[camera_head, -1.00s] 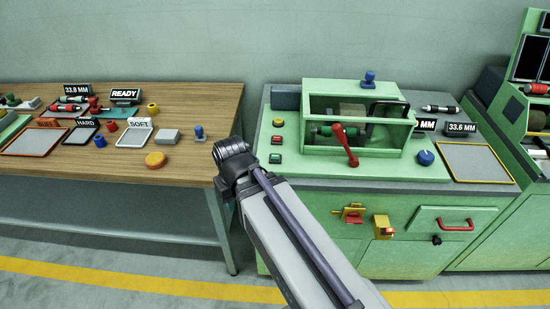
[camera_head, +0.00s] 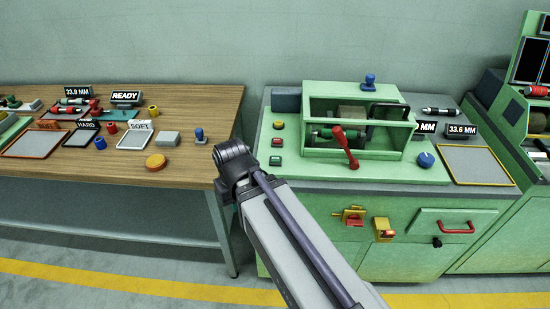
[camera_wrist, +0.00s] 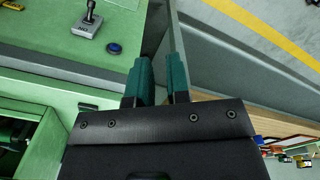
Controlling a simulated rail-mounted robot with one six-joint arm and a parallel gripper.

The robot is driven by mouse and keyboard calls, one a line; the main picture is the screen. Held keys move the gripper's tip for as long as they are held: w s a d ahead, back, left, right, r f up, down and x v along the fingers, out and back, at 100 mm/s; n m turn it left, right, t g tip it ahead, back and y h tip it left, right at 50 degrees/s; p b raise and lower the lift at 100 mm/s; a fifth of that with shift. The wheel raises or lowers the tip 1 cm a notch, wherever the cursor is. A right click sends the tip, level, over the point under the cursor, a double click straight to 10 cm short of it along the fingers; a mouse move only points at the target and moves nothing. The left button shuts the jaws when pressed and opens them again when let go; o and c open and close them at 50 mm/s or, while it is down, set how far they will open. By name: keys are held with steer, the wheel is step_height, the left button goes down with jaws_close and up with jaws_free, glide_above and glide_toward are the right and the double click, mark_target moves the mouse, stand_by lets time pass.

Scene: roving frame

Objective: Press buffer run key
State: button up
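No key with a readable "buffer run" label shows. A blue knob (camera_head: 425,159) sits at the right. In the wrist view, my gripper (camera_wrist: 162,70) has two teal fingers with a narrow gap and nothing between them. Past the fingertips to the left, a blue round button (camera_wrist: 114,48) and a grey joystick (camera_wrist: 88,24) sit on a green panel. My gripper is outside the head view.
A wooden table (camera_head: 205,100) at the left holds trays, labels and several small parts, with an orange disc (camera_head: 156,161) near its front. A red lever (camera_head: 345,147) stands up from the green machine. Another green machine with screens (camera_head: 530,60) is at the right.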

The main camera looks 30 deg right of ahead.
jaws_close()
stand_by(1.3)
